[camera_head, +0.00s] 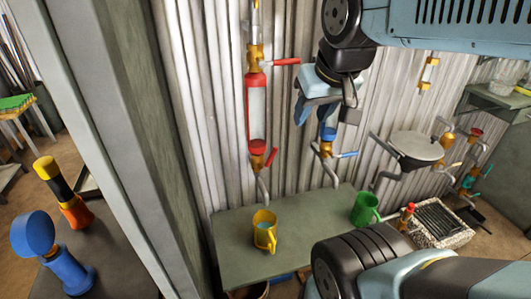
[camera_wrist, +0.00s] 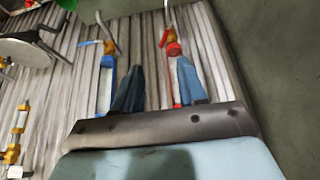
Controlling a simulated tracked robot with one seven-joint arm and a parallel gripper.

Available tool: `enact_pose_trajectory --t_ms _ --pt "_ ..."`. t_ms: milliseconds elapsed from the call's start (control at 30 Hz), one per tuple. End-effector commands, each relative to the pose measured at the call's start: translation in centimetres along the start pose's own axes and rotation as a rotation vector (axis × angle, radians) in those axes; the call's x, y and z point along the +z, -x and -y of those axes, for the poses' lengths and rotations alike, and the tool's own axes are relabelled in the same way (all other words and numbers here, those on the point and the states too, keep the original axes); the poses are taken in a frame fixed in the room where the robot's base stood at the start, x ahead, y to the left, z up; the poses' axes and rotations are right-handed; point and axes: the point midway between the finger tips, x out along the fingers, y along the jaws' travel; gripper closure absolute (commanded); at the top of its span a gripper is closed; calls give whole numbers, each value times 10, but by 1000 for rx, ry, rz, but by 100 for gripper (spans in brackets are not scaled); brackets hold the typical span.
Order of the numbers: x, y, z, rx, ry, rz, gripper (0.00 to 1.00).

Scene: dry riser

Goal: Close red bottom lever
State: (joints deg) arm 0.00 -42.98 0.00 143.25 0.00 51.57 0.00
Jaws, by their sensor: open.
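The red dispenser tube (camera_head: 257,110) stands upright on the corrugated wall. Its red bottom lever (camera_head: 271,157) sticks out to the right of the brass valve (camera_head: 257,162), tilted steeply upward. A red top lever (camera_head: 286,61) points right at the upper valve. My gripper (camera_head: 318,108) is open and empty, to the right of the red tube and above the bottom lever's height, in front of the blue tube (camera_head: 328,132). In the wrist view my gripper (camera_wrist: 160,66) has its fingers spread; the right finger partly covers the red tube (camera_wrist: 172,88). The gripper appears apart from the bottom lever.
A blue lever (camera_head: 347,154) is right of the red one. Below, a green table (camera_head: 228,244) holds a yellow mug (camera_head: 264,232) and a green mug (camera_head: 364,209). A grey pan-like disc (camera_head: 416,146) is on the right. A grey post (camera_head: 115,120) stands left.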

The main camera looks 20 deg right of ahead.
Motion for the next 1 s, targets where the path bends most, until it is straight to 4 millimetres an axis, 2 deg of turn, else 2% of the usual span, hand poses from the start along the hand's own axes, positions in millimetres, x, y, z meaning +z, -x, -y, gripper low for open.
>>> enact_pose_trajectory --t_ms 33,167,433,767,1000 --pt "0 0 0 0 0 0 62" --pt "-3 -3 0 8 2 17 75" --pt "-25 -33 2 98 15 153 100" --pt "-56 -82 12 255 50 303 100" --pt "-77 -124 26 378 93 373 100"
